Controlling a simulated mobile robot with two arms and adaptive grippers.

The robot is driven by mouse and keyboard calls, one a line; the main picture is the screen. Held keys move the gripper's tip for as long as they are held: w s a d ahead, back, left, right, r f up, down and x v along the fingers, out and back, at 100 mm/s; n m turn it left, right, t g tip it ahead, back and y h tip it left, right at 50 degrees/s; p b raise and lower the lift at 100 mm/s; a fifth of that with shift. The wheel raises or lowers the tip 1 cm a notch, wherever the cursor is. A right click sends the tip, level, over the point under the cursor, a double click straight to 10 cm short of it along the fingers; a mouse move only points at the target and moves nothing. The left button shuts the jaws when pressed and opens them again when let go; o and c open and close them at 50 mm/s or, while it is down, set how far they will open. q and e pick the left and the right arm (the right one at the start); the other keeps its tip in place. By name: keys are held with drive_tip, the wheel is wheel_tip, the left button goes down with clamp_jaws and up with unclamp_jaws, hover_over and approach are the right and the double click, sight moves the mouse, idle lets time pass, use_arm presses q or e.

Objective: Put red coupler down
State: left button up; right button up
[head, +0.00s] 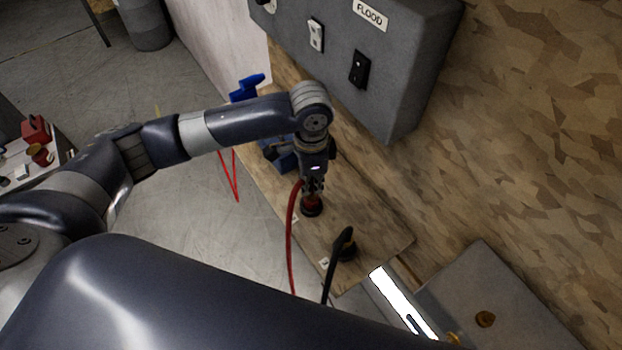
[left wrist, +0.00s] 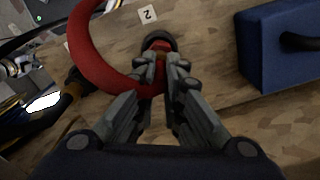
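The red coupler (head: 311,204) is upright at the wooden shelf (head: 375,225), with a dark round part at its lower end. A red hose (head: 290,240) curves from it and hangs past the shelf edge. My left gripper (head: 314,188) points down from above with its fingertips at the coupler. In the left wrist view the fingers (left wrist: 162,62) lie close on either side of the red coupler (left wrist: 157,44), and the red hose (left wrist: 92,55) loops to the left. The gripper looks shut on it. Whether the coupler's lower end rests on the shelf is hard to tell. My right gripper is not in view.
A black hose end (head: 344,247) stands on the shelf nearby. A blue box (left wrist: 275,50) lies to the right in the wrist view. A label reading 2 (left wrist: 147,14) is by the coupler. A grey switch panel (head: 395,60) overhangs the shelf's back.

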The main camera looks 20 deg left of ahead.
use_arm(q)
drive_tip(key=o, duration=0.4)
wheel_tip(320, 180, up, 12)
drive_tip(key=shift+r+b, duration=0.15)
drive_tip(key=shift+b, duration=0.8)
